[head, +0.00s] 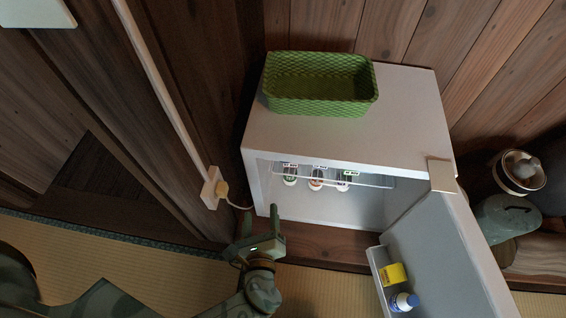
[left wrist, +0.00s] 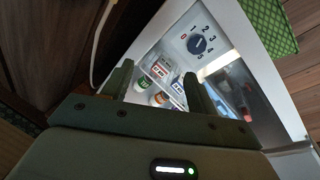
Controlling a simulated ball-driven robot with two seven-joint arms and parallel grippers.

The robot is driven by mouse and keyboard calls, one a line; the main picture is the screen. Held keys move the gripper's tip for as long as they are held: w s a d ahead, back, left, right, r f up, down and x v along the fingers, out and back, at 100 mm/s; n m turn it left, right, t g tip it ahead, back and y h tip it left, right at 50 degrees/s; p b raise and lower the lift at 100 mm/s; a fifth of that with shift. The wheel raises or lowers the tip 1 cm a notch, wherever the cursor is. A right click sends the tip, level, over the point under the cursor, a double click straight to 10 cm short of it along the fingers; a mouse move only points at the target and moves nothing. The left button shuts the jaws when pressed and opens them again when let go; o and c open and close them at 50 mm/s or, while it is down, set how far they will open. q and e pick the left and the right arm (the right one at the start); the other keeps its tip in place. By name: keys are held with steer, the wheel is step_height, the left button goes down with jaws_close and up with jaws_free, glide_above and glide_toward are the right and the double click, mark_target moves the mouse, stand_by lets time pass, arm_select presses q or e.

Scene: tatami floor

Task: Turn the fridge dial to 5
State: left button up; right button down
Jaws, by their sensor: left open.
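The white fridge (head: 345,135) stands against the wood wall with its door (head: 440,250) swung open to the right. Its dark round dial (left wrist: 197,44) shows inside the fridge in the left wrist view, ringed by the numbers 1 to 5 and a red mark at left. I cannot tell surely which number its pointer faces. The dial is hidden in the head view. My left gripper (head: 260,213) is open and empty, in front of the fridge's lower left front. In the left wrist view its fingers (left wrist: 157,72) point into the fridge, apart from the dial.
Several small bottles (head: 316,178) stand inside the fridge by a clear shelf. A green basket (head: 320,106) sits on top. The door holds a yellow box (head: 393,274) and a white-blue bottle (head: 403,301). A plug and cord (head: 222,189) are at left. A pot (head: 522,170) stands at right.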

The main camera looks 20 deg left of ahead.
arm_select(q)
steer(key=w+r+m+t+h+b, duration=0.1)
steer(key=w+m, duration=0.5)
steer(key=w, duration=0.9)
steer(key=shift+w+a+r+t+h+b, duration=0.15)
steer(key=shift+w+a+t+h+b, duration=0.3)
steer(key=shift+t+b, duration=1)
arm_select(e)
steer(key=w+a+r+m+t+y, duration=0.1)
steer(key=w+a+t+y, duration=0.1)
steer(key=w+a, duration=0.2)
steer(key=shift+w+a+r, duration=0.2)
steer(key=shift+a+r, duration=0.15)
steer(key=shift+r, duration=0.05)
arm_select(q)
steer(key=shift+s, duration=0.1)
steer(key=c, duration=1)
